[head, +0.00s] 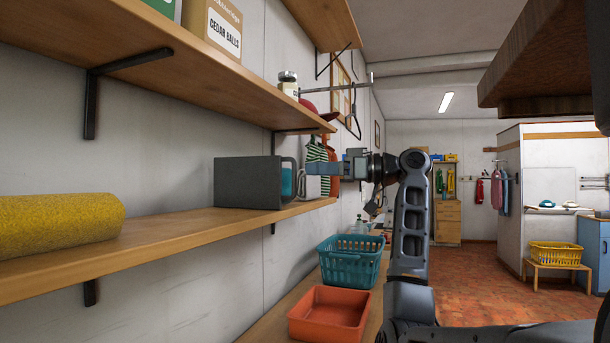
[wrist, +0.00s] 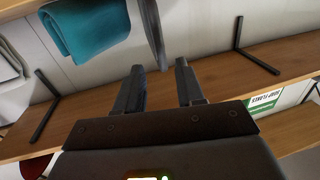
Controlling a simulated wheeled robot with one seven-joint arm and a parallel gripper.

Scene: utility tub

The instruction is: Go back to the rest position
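My gripper (head: 318,168) is at the end of my outstretched arm, level with the shelf in the head view. Its two fingers (wrist: 160,66) are spread apart in the wrist view, with nothing gripped between them. A dark grey tub (head: 248,183) with an upright loop handle (head: 296,180) stands at the end of the lower shelf. The gripper is just right of this handle. In the wrist view a grey curved piece (wrist: 153,35), seemingly the handle, ends just ahead of the fingertips. I cannot tell whether they touch.
The lower shelf (head: 150,243) holds a yellow roll (head: 60,222); an upper shelf (head: 150,60) overhangs it. A teal basket (head: 350,262) and an orange tray (head: 330,313) sit below. A teal cloth (wrist: 85,25) is close in the wrist view. Open floor (head: 480,285) lies to the right.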

